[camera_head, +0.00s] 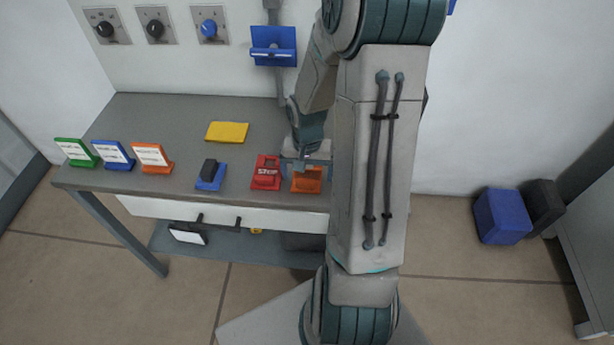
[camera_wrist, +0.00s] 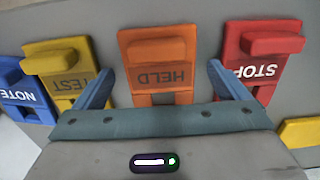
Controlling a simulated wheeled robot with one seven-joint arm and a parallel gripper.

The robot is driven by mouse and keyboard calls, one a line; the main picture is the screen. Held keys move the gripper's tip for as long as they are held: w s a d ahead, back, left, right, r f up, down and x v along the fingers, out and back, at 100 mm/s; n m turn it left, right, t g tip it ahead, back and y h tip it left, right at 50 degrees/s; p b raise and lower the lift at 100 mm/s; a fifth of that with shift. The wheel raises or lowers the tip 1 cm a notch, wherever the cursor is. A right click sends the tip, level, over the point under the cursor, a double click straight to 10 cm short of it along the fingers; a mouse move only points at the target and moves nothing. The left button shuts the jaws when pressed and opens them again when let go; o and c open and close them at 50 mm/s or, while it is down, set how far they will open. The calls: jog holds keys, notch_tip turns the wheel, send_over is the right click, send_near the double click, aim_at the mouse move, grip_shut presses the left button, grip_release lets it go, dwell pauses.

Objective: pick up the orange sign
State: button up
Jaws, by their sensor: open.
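In the wrist view my gripper (camera_wrist: 160,78) is open, with one blue finger to each side of the orange sign and nothing held. I cannot tell the height of the fingertips above the table. Another orange sign, standing with a white face (camera_head: 153,157), is at the table's left.
A red STOP sign (camera_head: 266,173) lies close beside the orange one. A yellow plate (camera_head: 227,132) lies further back. Knobs line the wall.

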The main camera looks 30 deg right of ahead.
aim_at(307, 176)
jog(key=c, duration=1.2)
jog(key=shift+o, duration=0.2)
notch_tip(307, 176, up, 4)
jog(key=shift+w+r, duration=0.1)
jog(key=shift+r, duration=0.1)
jog(key=w+d+r, duration=0.2)
jog(key=d+r, duration=0.4)
jog(key=d, duration=0.5)
jog(key=shift+d+r, duration=0.25)
jog(key=shift+r, duration=0.05)
